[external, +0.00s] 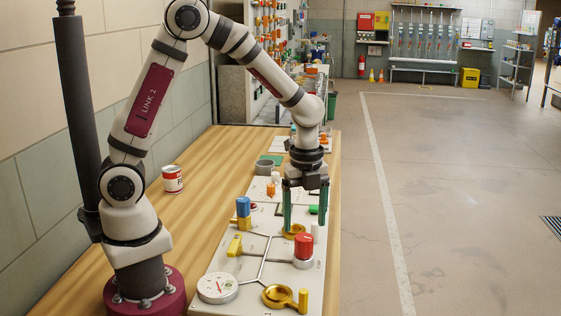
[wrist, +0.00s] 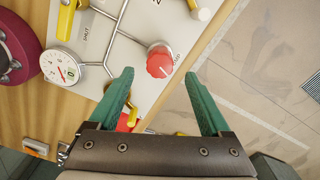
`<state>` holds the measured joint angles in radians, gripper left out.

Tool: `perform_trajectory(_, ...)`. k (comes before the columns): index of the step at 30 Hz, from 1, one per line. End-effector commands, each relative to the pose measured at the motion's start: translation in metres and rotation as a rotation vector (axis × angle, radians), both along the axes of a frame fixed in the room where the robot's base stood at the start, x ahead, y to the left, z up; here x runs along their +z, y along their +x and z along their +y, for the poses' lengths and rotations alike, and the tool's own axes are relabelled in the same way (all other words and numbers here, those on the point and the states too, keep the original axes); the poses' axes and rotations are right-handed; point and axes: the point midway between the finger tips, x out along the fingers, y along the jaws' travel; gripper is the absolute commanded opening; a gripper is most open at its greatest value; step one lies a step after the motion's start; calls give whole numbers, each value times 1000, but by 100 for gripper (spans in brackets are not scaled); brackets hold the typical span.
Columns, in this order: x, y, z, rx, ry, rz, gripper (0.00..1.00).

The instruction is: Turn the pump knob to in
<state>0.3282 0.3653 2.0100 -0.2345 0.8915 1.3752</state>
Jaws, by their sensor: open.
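The red knob (external: 303,243) stands on a white base near the right edge of the pale valve panel (external: 225,265). In the wrist view the red knob (wrist: 160,62) shows just beyond my fingertips, with partly readable lettering beside it that looks like "PUMP". The "in" mark cannot be read. My gripper (external: 305,222) points down over the panel, beyond the red knob as seen from the external camera. Its green fingers are apart and empty. In the wrist view my gripper (wrist: 159,75) has its fingertips either side of the knob's line, not touching it.
A round gauge (external: 217,288), a gold ring handle (external: 278,296), a yellow lever (external: 235,246) and a blue-and-yellow part (external: 243,213) crowd the panel. A red-and-white can (external: 172,179) stands on the wooden bench (external: 150,222). The floor at right is open.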

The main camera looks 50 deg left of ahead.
Motion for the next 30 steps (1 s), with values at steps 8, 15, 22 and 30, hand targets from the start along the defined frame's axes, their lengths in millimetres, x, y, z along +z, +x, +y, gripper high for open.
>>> perform_trajectory(8, 79, 1, 0, 0, -2, -5, 82)
perform_trajectory(15, 101, 0, 0, 0, 0, 1, 82)
perform_trajectory(22, 101, 0, 0, 0, 0, 1, 82)
perform_trajectory(30, 113, -31, 36, 249, 24, -10, 82)
